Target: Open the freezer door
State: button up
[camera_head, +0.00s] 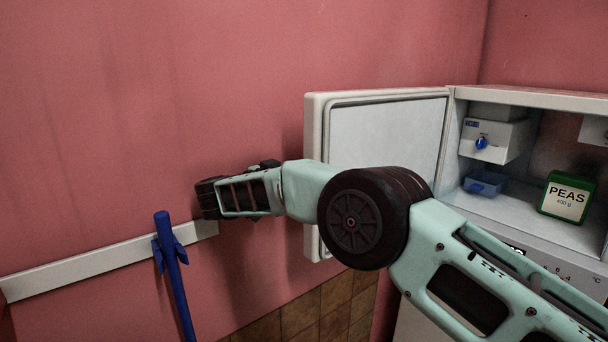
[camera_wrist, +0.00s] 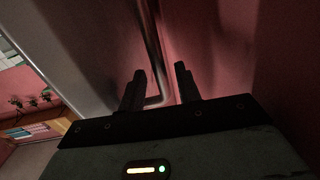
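The white freezer door (camera_head: 385,130) stands swung wide open at the left of the freezer (camera_head: 500,220), its inner panel facing the head camera. In the wrist view the door (camera_wrist: 75,45) is a grey slab at the upper left. A metal bar handle (camera_wrist: 152,45) runs down beside it and bends at its lower end. My gripper (camera_wrist: 160,68) is open, with its two fingers apart and the handle showing between them. I cannot tell whether they touch it. In the head view my wrist is left of the door, and the fingers are not clear.
Inside the freezer are a green PEAS box (camera_head: 565,197), a blue tray (camera_head: 485,183) and a white unit with a blue knob (camera_head: 481,143). A blue pole (camera_head: 175,275) stands by the white wall rail (camera_head: 110,260), close to my wrist. The pink wall (camera_head: 200,80) is behind.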

jog(key=b+v, duration=0.1)
jog(key=v, duration=0.4)
jog(key=shift+s+a+b, duration=0.1)
jog(key=shift+b, duration=0.2)
